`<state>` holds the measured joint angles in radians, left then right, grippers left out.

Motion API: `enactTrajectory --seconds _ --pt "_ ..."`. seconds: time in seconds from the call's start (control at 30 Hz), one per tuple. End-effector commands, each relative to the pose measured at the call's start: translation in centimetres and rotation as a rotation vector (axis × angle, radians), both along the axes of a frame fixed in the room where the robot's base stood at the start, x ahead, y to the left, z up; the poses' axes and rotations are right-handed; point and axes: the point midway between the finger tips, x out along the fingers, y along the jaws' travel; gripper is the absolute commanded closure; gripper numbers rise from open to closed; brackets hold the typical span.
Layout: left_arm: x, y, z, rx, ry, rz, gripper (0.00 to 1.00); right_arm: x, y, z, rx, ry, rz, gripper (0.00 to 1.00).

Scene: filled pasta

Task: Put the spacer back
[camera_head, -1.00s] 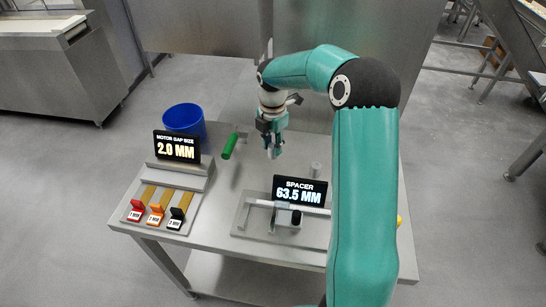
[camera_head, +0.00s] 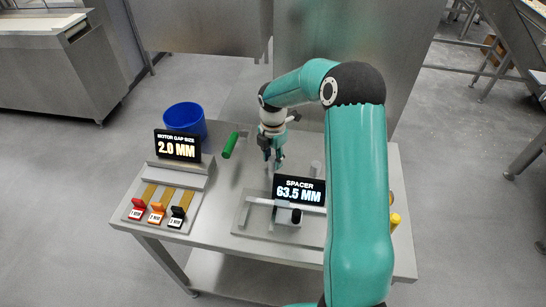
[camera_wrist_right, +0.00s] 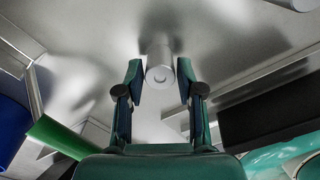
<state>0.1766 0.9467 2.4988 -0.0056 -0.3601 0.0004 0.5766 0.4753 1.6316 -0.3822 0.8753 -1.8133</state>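A short grey metal cylinder, which looks like a spacer (camera_wrist_right: 160,62), shows end-on between the fingertips of my right gripper (camera_wrist_right: 160,82) in the right wrist view. Narrow gaps show on both sides of it, so the fingers look open around it. In the head view my right gripper (camera_head: 274,161) points down low over the table, left of and behind the SPACER 63.5 MM display (camera_head: 299,190). There I cannot make out the cylinder between the fingers. A second grey cylinder (camera_head: 316,168) stands behind the display. My left gripper is not in view.
A grey measuring fixture (camera_head: 252,215) lies in front of the display. Left are the motor gap display (camera_head: 177,146), several small coloured tagged blocks (camera_head: 157,213), a green handle (camera_head: 230,146) and a blue bin (camera_head: 184,119). A yellow item (camera_head: 395,220) lies at the right edge.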

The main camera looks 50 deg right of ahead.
Motion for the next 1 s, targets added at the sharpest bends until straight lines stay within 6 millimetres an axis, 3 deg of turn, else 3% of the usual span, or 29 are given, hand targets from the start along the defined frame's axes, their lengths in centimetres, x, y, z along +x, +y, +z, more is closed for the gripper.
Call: enactTrajectory --seconds 0.07,0.53,1.0 --pt "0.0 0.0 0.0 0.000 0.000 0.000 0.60 0.0 0.0 0.0 0.000 0.000 0.000 0.45" --pt "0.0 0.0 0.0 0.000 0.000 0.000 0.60 0.0 -0.1 1.1 -0.002 -0.002 0.000 0.45" --pt "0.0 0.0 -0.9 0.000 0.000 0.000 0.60 0.1 0.0 9.7 -0.001 -0.003 0.000 0.45"
